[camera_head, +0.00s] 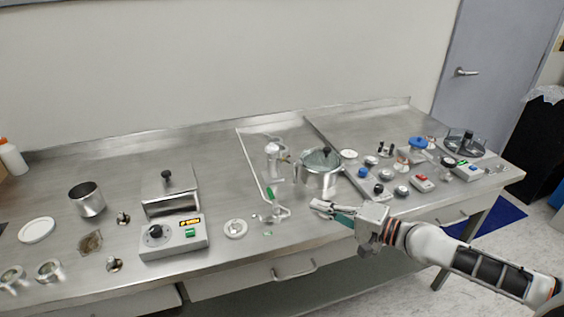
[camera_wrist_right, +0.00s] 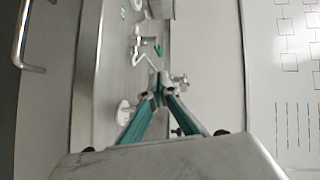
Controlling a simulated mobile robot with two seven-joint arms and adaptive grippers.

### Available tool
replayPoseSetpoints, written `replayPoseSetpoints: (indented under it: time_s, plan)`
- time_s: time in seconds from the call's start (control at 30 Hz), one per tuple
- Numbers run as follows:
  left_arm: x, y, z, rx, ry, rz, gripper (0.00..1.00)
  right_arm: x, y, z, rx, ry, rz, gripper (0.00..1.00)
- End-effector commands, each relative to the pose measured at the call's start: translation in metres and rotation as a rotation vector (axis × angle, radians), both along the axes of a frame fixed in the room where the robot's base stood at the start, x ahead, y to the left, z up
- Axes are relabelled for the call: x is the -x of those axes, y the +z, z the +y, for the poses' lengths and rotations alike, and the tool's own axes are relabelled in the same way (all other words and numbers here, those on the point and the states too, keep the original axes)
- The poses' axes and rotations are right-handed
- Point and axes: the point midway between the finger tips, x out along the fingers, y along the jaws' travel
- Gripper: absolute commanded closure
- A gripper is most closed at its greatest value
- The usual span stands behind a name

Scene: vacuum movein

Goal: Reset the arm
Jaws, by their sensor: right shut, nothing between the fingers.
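My right arm comes in from the right in the head view. Its gripper (camera_head: 322,209) is above the front part of the steel table, just in front of the steel pot with a glass lid (camera_head: 320,172). It also shows in the wrist view (camera_wrist_right: 159,80), with its green-sided fingers meeting at the tips. The gripper is shut and empty. My left gripper is not in view.
The steel table (camera_head: 130,170) carries a clear tube assembly with a green handle (camera_head: 271,192), a heater with a display (camera_head: 174,236), a metal beaker (camera_head: 87,198) and several small knobs and boxes at right. A drawer handle (camera_head: 294,271) is on the table's front. Bare table lies at the back left.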

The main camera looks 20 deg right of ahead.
Motion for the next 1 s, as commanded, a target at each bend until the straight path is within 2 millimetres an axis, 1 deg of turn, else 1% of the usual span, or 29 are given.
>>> replayPoseSetpoints:
  time_s: [0.07,0.13,0.17,0.27,0.3,0.37,0.4,0.47,0.53,0.6,0.67,0.7,0.77,0.8,0.87,0.9,1.0]
  plan:
    - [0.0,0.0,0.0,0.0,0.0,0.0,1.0,0.002,-0.001,0.002,0.005,0.005,-0.002,1.0]
    - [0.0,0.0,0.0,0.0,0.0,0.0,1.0,0.007,-0.005,0.011,0.033,0.026,-0.015,1.0]
    - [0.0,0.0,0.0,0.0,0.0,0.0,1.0,0.012,-0.009,0.017,0.057,0.044,-0.026,1.0]
    - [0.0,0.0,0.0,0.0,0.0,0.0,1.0,0.038,-0.026,0.05,0.192,0.133,-0.091,1.0]
    - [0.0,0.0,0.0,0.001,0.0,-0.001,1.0,0.052,-0.035,0.065,0.272,0.177,-0.13,1.0]
    - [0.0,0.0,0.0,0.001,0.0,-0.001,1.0,0.071,-0.05,0.084,0.41,0.237,-0.195,1.0]
    - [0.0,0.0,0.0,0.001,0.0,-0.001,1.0,0.083,-0.06,0.093,0.506,0.272,-0.238,1.0]
    - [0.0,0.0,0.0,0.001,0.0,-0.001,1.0,0.098,-0.074,0.102,0.654,0.313,-0.294,1.0]
    - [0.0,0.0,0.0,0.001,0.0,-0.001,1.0,0.111,-0.091,0.104,0.836,0.348,-0.347,1.0]
    - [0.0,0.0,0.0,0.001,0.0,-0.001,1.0,0.123,-0.106,0.097,1.03,0.373,-0.378,1.0]
    - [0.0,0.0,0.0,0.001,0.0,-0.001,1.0,0.132,-0.118,0.083,1.202,0.389,-0.38,1.0]
    - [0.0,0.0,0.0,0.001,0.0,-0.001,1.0,0.138,-0.124,0.07,1.312,0.397,-0.371,1.0]
    - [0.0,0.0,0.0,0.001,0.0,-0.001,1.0,0.146,-0.131,0.049,1.461,0.411,-0.341,1.0]
    - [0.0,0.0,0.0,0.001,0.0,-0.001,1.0,0.151,-0.135,0.035,1.547,0.421,-0.314,1.0]
    - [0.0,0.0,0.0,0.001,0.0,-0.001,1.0,0.16,-0.139,0.015,1.653,0.435,-0.27,1.0]
    - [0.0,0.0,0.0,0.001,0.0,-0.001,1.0,0.166,-0.14,0.002,1.717,0.444,-0.238,1.0]
    - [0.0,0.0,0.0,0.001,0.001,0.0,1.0,0.182,-0.142,-0.027,1.847,0.471,-0.155,1.0]
